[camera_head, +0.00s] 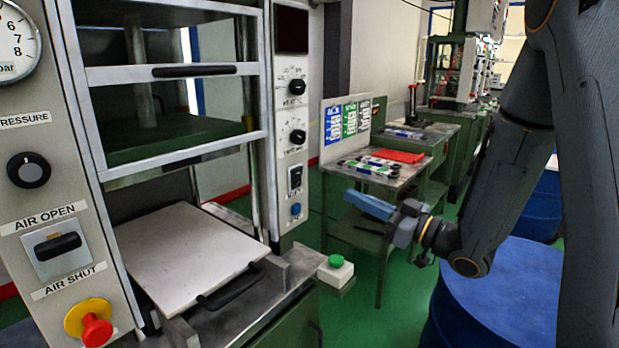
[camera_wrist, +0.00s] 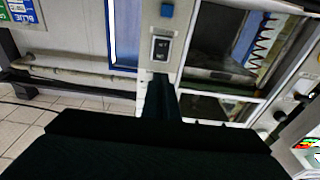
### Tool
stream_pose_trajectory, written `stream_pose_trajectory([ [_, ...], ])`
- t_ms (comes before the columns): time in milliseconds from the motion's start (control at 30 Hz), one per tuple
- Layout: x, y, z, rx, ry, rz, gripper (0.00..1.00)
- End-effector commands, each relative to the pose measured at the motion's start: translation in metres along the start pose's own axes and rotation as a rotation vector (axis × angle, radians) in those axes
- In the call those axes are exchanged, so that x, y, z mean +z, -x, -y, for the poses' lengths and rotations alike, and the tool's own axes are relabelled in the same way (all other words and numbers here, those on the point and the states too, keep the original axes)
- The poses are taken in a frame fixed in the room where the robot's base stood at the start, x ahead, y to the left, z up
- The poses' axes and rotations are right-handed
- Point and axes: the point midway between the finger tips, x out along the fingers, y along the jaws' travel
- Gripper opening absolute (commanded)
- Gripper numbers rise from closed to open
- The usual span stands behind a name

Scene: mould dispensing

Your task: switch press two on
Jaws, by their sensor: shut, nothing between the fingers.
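The press (camera_head: 262,120) stands at the left in the head view, with a narrow control panel on its right post. No press number is readable on it. The panel carries a black rocker switch (camera_head: 295,178) below two round knobs, with a blue button (camera_head: 295,209) under it. My gripper (camera_head: 352,198) is shut and empty, to the right of the panel, its blue fingers pointing left towards it. In the wrist view the dark fingertips (camera_wrist: 160,80) appear just below the rocker switch (camera_wrist: 160,48). I cannot tell whether they touch the panel, or which way the rocker is set.
A white box with a green button (camera_head: 336,268) sits at the press's front right corner. A pale plate with a black handle (camera_head: 190,265) lies on the press bed. A green bench (camera_head: 375,178) with signs stands behind my gripper. Blue drums (camera_head: 490,300) stand at the right.

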Motion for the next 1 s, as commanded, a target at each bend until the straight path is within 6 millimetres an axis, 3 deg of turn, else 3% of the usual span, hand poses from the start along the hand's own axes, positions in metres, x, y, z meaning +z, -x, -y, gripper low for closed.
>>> stream_pose_trajectory([
  [200,0.000,-0.002,0.000,0.000,0.000,0.001,0.00],
  [367,-0.001,-0.018,0.001,-0.002,0.000,0.001,0.00],
  [800,-0.001,-0.101,0.001,-0.002,0.000,0.002,0.00],
  [1000,0.000,-0.129,0.001,0.000,0.000,0.002,0.00],
])
